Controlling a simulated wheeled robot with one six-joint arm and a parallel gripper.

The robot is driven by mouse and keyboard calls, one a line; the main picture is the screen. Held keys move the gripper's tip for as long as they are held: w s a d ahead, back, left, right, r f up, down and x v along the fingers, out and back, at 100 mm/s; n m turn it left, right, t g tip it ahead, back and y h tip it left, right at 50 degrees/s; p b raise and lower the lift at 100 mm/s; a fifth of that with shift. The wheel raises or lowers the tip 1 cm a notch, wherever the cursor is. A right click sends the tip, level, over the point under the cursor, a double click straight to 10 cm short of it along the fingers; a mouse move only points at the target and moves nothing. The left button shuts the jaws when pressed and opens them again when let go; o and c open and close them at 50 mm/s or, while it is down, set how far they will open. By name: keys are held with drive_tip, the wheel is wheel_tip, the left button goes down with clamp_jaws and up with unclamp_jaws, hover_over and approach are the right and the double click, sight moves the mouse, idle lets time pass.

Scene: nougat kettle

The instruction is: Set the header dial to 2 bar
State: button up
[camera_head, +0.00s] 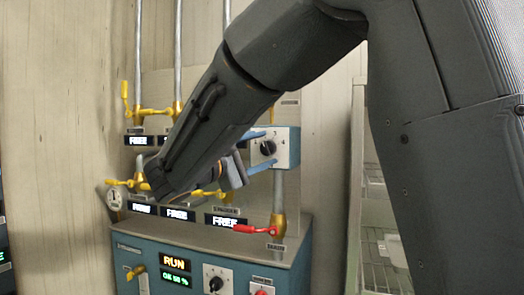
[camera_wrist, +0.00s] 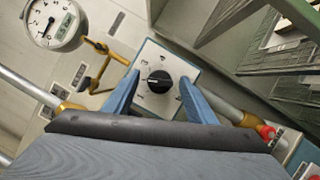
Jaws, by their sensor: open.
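A black rotary dial (camera_head: 268,148) sits on a white square plate with small numbers around it, on a blue box at the upper right of the panel. I take it as the header dial. It shows in the middle of the wrist view (camera_wrist: 160,84), where its pointer line runs roughly toward the left; I cannot read the number there. My gripper (camera_wrist: 159,78) is open, its two blue fingers spread on either side of the dial. In the head view, the fingers (camera_head: 269,149) reach the plate above and below the knob. Whether they touch it is unclear.
A red-handled valve (camera_head: 258,229) is below the dial. A round gauge (camera_wrist: 52,22) with a digital readout is at the wrist view's upper left. Yellow valves (camera_head: 152,112) and pipes stand left. A second dial (camera_head: 215,279) is on the lower cabinet (camera_head: 133,248). Wire shelving (camera_head: 385,245) stands right.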

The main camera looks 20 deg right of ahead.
drive_tip(key=b+v, duration=0.1)
drive_tip(key=v, duration=0.6)
drive_tip(key=shift+a+f, duration=0.1)
drive_tip(key=shift+a, duration=0.05)
drive_tip(key=s+d+f+m+g+y, duration=0.1)
drive_tip(key=s+d+f+g+y, duration=0.2)
drive_tip(key=f, duration=0.5)
drive_tip(key=s+d+f+g+y, duration=0.1)
drive_tip(key=s+d+f+g, duration=0.15)
drive_tip(key=d+f, duration=0.4)
drive_tip(key=s+d+f+m+g+y, duration=0.1)
drive_tip(key=s+d+f+g+y, duration=0.2)
drive_tip(key=f, duration=0.6)
drive_tip(key=s+a+f+m+g+y, duration=0.1)
drive_tip(key=s+a+f+m+y, duration=0.2)
drive_tip(key=s+f, duration=0.3)
drive_tip(key=s+a+f+m+g+y+p, duration=0.1)
drive_tip(key=s+a+f+m+y, duration=0.2)
drive_tip(key=s+f+m+y, duration=0.3)
wheel_tip(320, 180, down, 5)
drive_tip(key=shift+s+r, duration=0.2)
drive_tip(key=shift+s, duration=0.4)
